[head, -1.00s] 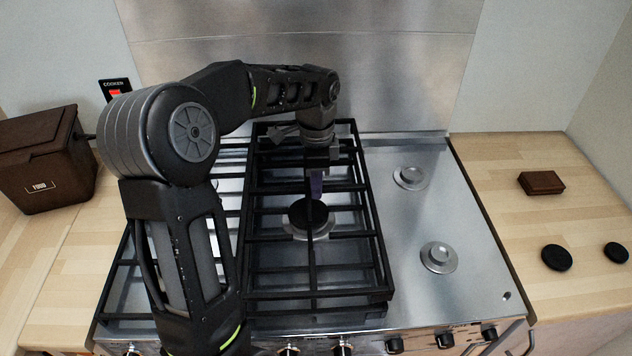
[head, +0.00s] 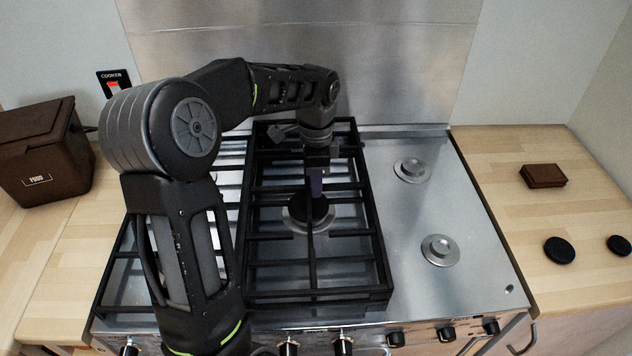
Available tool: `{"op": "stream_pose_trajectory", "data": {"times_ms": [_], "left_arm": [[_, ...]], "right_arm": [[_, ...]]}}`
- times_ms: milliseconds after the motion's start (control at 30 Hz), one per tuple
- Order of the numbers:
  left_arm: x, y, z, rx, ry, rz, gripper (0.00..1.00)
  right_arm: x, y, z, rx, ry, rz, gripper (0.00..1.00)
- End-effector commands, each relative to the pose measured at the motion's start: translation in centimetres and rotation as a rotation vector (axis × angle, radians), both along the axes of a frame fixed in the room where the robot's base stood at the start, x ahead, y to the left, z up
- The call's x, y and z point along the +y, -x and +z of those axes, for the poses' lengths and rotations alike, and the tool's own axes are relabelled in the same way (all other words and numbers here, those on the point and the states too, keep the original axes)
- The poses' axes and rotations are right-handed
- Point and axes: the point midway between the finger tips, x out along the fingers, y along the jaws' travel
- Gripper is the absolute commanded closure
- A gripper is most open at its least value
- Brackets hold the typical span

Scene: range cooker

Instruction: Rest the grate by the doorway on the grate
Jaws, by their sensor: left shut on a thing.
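A black grate (head: 384,255) lies over the middle of the cooker top, above a burner with a black cap (head: 297,211). Its front edge looks doubled, as if two frames lie one over the other; I cannot tell for sure. My left gripper (head: 316,188) points down and is shut on a bar near the grate's middle, hiding part of it. A second black grate (head: 112,283) lies on the left of the cooker, largely hidden by my left arm. My right gripper is not in view.
The right of the cooker top is bare, with two uncovered burners (head: 411,169) (head: 439,250). On the right counter lie a brown box (head: 543,176) and two black discs (head: 559,250) (head: 619,245). A brown food bin (head: 45,150) stands at left. A steel splashback (head: 400,60) rises behind.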

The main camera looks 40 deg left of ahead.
Motion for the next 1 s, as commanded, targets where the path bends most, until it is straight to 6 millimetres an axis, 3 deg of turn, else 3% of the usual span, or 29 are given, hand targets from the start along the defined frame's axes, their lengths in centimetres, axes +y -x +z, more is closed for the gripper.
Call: {"op": "stream_pose_trajectory", "data": {"times_ms": [1000], "left_arm": [[-0.01, -0.08, -0.65, -0.003, 0.000, 0.000, 1.00]], "right_arm": [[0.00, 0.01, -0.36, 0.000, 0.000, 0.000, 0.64]]}}
